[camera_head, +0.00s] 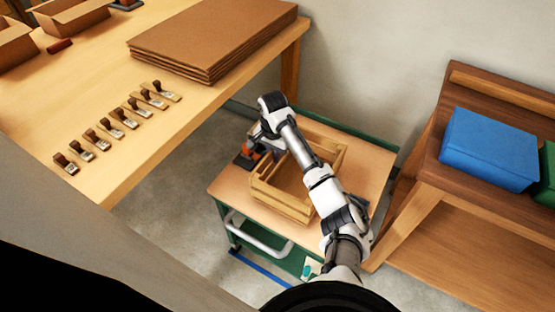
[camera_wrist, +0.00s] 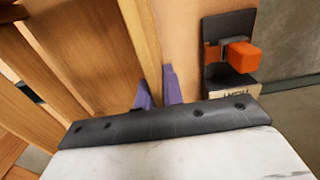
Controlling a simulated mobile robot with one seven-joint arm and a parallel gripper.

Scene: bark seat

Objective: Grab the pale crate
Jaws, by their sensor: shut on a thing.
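The pale crate (camera_head: 282,203) is a slatted wooden box on top of a small cart with green edges. My gripper (camera_head: 262,148) reaches down at the crate's left wall in the head view, and my arm hides part of the crate. In the wrist view, the purple fingertips (camera_wrist: 158,88) are shut on the crate's upper edge, one on each side of its wall (camera_wrist: 137,45). The crate's slatted inside fills the left of that view. The crate appears upright; I cannot tell whether it touches the cart top all round.
An orange and black tool (camera_wrist: 238,57) stands on the cart (camera_head: 365,170) close beside the crate. A workbench (camera_head: 130,155) with stamps and cardboard sheets (camera_head: 215,35) is at left. A wooden bench (camera_head: 430,165) with a blue box (camera_head: 488,148) is at right.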

